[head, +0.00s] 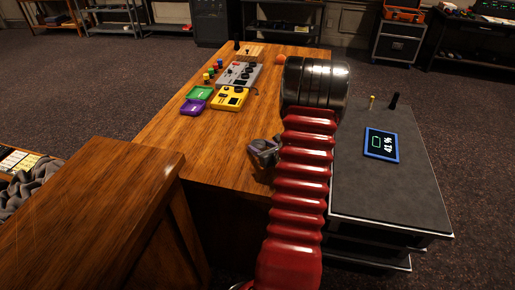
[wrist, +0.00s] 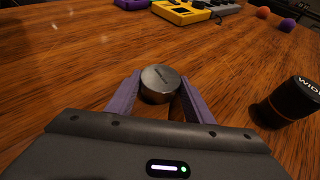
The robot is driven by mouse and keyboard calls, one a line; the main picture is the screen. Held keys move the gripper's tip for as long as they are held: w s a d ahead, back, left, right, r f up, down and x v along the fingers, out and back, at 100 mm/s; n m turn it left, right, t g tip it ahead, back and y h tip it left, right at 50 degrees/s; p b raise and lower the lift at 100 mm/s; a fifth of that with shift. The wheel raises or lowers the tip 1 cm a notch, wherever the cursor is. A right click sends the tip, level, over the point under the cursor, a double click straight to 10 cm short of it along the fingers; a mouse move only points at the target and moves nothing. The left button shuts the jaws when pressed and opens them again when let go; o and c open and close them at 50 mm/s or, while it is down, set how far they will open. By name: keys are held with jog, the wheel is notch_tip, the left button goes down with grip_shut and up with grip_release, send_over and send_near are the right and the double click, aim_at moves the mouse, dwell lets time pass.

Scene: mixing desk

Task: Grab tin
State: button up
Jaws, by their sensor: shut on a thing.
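The tin (wrist: 160,83) is a small round metal container with a grey lid. In the wrist view it stands between the two purple fingers of my gripper (wrist: 160,92), which is shut on it. The tin looks upright, at or just above the wooden desk (wrist: 75,75); I cannot tell if it touches the wood. In the head view my red arm hides most of that area, and only part of my gripper (head: 264,150) shows left of the arm. The tin cannot be made out there.
A black cylinder with lettering (wrist: 288,101) stands right of my gripper. A yellow device (head: 230,97), a grey device (head: 240,74), and green (head: 200,93) and purple (head: 193,108) trays lie farther back. An orange ball (wrist: 263,13) and a purple ball (wrist: 287,25) are at the far right.

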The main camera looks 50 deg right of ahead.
aim_at(261, 146)
jog(key=shift+c, duration=0.4)
jog(key=shift+r, duration=5)
